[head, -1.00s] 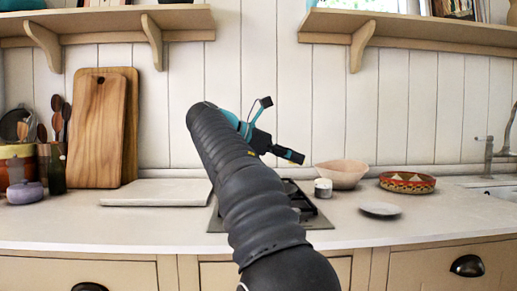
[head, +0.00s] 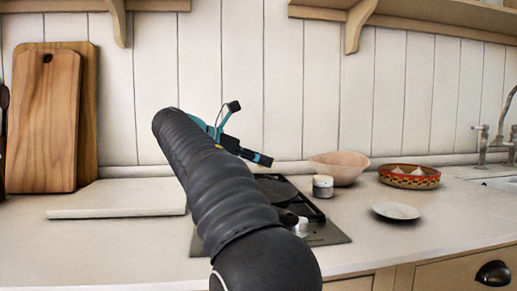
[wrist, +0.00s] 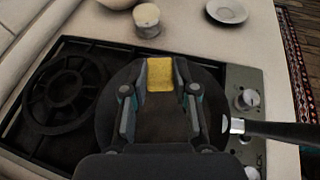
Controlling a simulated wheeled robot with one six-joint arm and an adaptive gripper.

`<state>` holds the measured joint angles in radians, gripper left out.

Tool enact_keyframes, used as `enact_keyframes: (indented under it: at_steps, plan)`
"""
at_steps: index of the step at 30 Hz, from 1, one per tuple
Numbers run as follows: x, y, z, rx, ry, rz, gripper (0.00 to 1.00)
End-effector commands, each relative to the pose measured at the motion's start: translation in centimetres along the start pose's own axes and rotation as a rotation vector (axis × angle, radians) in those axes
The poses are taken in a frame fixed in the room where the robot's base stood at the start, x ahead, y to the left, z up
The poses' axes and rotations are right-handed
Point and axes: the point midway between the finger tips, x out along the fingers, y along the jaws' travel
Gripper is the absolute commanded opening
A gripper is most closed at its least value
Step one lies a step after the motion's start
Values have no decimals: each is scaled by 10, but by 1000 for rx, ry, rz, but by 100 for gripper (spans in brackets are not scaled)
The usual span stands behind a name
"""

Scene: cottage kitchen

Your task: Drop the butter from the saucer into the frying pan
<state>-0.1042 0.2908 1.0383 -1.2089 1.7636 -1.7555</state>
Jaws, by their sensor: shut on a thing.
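The yellow butter (wrist: 160,75) is held between the fingertips of my gripper (wrist: 160,92) in the wrist view. The gripper is shut on it. The dark frying pan (wrist: 107,122) sits on the hob beneath the gripper, its black handle (wrist: 275,131) pointing right. The butter appears over the pan; its height above it is hard to tell. The saucer (wrist: 227,10) is empty at the top of the wrist view, and it also shows on the counter in the head view (head: 396,211). In the head view my arm hides most of the pan, and the butter cannot be made out.
The hob has a free burner grate (wrist: 63,95) left of the pan and knobs (wrist: 247,100) at the right. A small lidded jar (head: 323,186), a pink bowl (head: 338,168) and a patterned red dish (head: 409,177) stand behind. A white board (head: 120,199) lies left.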

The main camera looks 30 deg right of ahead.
Motion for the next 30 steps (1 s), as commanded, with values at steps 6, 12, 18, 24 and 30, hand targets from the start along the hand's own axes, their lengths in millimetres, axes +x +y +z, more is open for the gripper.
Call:
enact_keyframes:
  at_steps: [6, 12, 18, 24, 30]
  plan:
    - [7, 0, -16, 0, -1, 0, 20]
    - [8, 0, -19, 0, 0, 0, 20]
    - [8, 0, -19, 0, 0, 0, 31]
    - [8, 0, -19, 0, 0, 0, 57]
    - [8, 0, -19, 0, 0, 0, 57]
